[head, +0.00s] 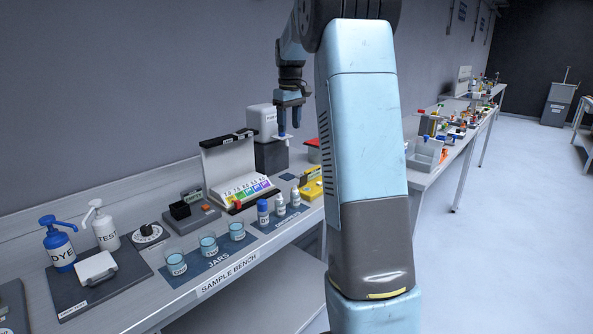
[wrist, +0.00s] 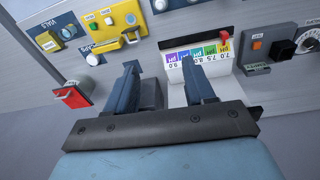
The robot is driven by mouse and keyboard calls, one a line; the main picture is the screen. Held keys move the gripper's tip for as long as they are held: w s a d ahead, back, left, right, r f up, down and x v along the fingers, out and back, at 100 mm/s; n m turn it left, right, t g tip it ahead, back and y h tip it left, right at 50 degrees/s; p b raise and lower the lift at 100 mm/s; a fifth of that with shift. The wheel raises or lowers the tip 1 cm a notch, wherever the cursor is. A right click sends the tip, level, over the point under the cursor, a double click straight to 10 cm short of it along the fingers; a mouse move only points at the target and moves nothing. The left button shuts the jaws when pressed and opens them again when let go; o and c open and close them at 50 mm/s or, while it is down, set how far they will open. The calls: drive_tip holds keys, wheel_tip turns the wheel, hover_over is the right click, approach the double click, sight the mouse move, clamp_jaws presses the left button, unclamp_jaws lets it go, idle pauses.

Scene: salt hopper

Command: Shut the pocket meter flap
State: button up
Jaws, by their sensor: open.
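No part in the head view carries a readable pocket meter label. A grey unit (head: 206,217) with a black block and an orange button sits on the bench left of the pH colour rack; it shows at the right of the wrist view (wrist: 268,36). A yellow device (head: 312,189) lies right of the rack, and it shows at the upper left in the wrist view (wrist: 112,18). I cannot tell which is the pocket meter, or how its flap stands. My gripper (head: 289,119) is open and empty, above the back of the bench near a grey-white dispenser. Its fingers (wrist: 160,68) point toward the bench.
The pH rack (head: 226,162) stands close by. Jars (head: 208,244) and small bottles line the front edge. Pump bottles (head: 58,245) stand at the left. A red-topped box (head: 313,150) is partly hidden behind my arm. Free room lies above the bench.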

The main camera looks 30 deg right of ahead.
drive_tip(key=g, duration=0.1)
hover_over(300, 179)
drive_tip(key=w+d, duration=0.1)
drive_tip(key=w, duration=0.2)
wheel_tip(300, 179, down, 6)
drive_tip(key=f, duration=0.1)
drive_tip(key=shift+n, duration=0.4)
drive_tip(key=f, duration=1.3)
drive_tip(key=shift+w+f, duration=0.15)
drive_tip(key=shift+w, duration=0.05)
drive_tip(key=shift+c, duration=0.3)
